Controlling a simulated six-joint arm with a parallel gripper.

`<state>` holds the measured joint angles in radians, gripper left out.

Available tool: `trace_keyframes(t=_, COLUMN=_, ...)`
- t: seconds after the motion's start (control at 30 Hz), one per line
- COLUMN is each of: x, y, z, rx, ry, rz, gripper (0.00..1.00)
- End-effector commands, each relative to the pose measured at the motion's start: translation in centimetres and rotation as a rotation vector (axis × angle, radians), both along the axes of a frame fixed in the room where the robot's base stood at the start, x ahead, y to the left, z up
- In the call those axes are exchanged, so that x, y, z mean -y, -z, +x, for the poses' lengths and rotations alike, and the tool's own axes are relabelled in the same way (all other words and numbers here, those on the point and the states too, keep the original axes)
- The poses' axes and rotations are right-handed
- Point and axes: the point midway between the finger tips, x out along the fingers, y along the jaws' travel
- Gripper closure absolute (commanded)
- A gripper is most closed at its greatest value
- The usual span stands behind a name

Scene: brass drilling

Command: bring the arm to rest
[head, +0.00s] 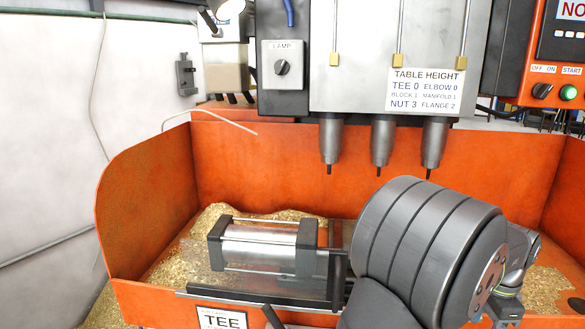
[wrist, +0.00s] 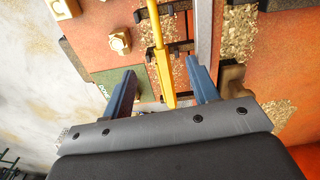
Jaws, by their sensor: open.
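My gripper (wrist: 160,68) shows in the wrist view with its two blue fingers spread apart. A yellow bar (wrist: 157,45) shows in the gap between them; I cannot tell its height below the fingers, and no contact with either finger shows. In the head view my grey arm fills the right foreground, and the gripper itself cannot be made out there.
A clamp cylinder (head: 260,248) sits in the orange chip tray (head: 145,215). Drill spindles (head: 381,145) hang above the tray. In the wrist view, brass parts (wrist: 120,41) lie near a green patch marked DONE (wrist: 103,78). Brass chips (wrist: 238,32) are scattered around.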

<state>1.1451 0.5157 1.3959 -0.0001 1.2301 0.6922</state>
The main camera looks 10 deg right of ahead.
Motion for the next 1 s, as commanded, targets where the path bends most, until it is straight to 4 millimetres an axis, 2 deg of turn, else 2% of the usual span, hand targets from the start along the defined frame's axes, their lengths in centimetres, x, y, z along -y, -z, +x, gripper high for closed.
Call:
trace_keyframes(t=0.5, x=-0.9, y=6.0, z=-8.6, rx=-0.001, ry=0.009, rz=0.001, gripper=0.46)
trace_keyframes(t=1.0, x=-4.0, y=11.1, z=-16.3, rx=0.0, ry=0.014, rz=0.002, gripper=0.46)
